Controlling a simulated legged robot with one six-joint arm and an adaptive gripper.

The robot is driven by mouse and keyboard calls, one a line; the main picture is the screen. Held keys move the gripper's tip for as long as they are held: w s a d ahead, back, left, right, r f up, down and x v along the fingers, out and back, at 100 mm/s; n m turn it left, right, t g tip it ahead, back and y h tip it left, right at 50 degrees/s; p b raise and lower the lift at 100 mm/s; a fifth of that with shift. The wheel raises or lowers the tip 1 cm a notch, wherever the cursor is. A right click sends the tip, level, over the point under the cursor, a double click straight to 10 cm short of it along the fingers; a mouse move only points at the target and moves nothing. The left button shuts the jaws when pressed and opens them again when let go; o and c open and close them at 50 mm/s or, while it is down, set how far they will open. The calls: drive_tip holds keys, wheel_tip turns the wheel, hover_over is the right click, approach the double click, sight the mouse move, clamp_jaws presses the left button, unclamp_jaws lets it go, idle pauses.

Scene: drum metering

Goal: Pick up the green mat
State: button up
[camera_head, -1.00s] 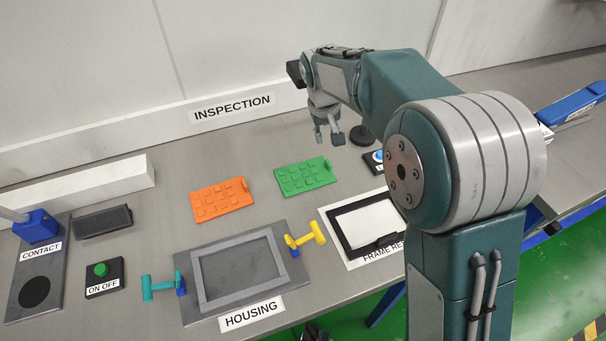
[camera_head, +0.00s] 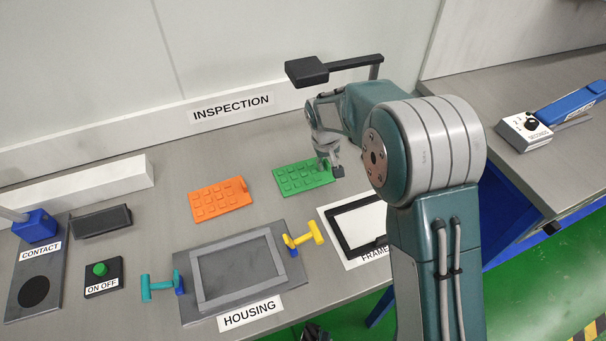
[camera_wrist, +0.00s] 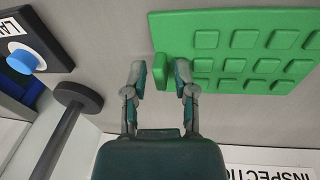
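The green mat (camera_head: 298,178) lies flat on the grey table below the INSPECTION sign, with raised square pads and a small upright tab at its right end. In the wrist view the mat (camera_wrist: 225,18) fills the upper right, and its tab (camera_wrist: 160,68) stands between my fingers. My gripper (camera_head: 330,170) is at the mat's right end. In the wrist view my gripper (camera_wrist: 160,80) has its fingers apart around the tab. The right finger is close to the tab, and a gap shows at the left finger. Contact is not clear.
An orange mat (camera_head: 218,203) lies left of the green one. The housing (camera_head: 240,310) with teal and yellow handles and a white framed panel (camera_head: 350,220) lie nearer. In the wrist view, a black round-based post (camera_wrist: 78,97) and a blue button (camera_wrist: 20,62) are at the left.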

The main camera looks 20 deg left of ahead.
clamp_jaws()
idle(0.3)
